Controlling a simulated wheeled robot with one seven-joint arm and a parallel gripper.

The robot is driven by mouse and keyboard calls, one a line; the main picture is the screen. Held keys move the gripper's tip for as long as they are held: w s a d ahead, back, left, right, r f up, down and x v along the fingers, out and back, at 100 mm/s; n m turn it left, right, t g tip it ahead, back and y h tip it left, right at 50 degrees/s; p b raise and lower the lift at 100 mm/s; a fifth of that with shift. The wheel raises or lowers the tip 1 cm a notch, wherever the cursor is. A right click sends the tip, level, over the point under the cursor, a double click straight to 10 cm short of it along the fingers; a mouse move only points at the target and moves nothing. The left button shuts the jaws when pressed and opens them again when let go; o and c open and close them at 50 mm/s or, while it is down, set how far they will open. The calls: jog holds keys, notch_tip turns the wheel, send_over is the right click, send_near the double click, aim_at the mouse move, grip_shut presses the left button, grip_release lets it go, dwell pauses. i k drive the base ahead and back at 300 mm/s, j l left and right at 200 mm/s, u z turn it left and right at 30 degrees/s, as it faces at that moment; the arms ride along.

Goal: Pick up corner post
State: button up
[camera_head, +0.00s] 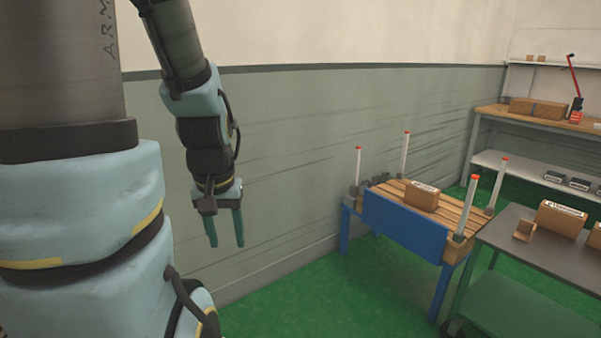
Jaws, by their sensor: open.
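Several white corner posts with orange-red tips stand upright at the corners of a blue-framed table with a slatted wooden top (388,192). One post (358,164) is at the near left corner, one (405,152) at the back, one (467,207) at the front right, and one (497,184) at the far right. My gripper (225,243) hangs fingers down in front of the wall, open and empty. It is well to the left of the table and apart from every post.
A cardboard box (422,195) lies on the slatted top. A grey cart (540,247) with boxes (561,217) stands at the right, close to the table. A wooden workbench (497,111) is at the back right. Green floor (330,300) is clear left of the table.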

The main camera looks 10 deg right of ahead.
aim_at(358, 154)
jog(key=i+l+z, duration=0.15)
jog(key=i+z, duration=0.6)
jog(key=i+j+z, duration=0.1)
jog(key=i+z, duration=0.25)
jog(key=i+l+u, duration=0.2)
jog(key=i, duration=0.3)
jog(key=i+l+u, duration=0.15)
jog(key=i, duration=0.4)
jog(key=i+l+u, duration=0.25)
jog(key=i+u, duration=0.15)
jog(key=i+l+u, duration=0.45)
jog(key=i+j, duration=0.05)
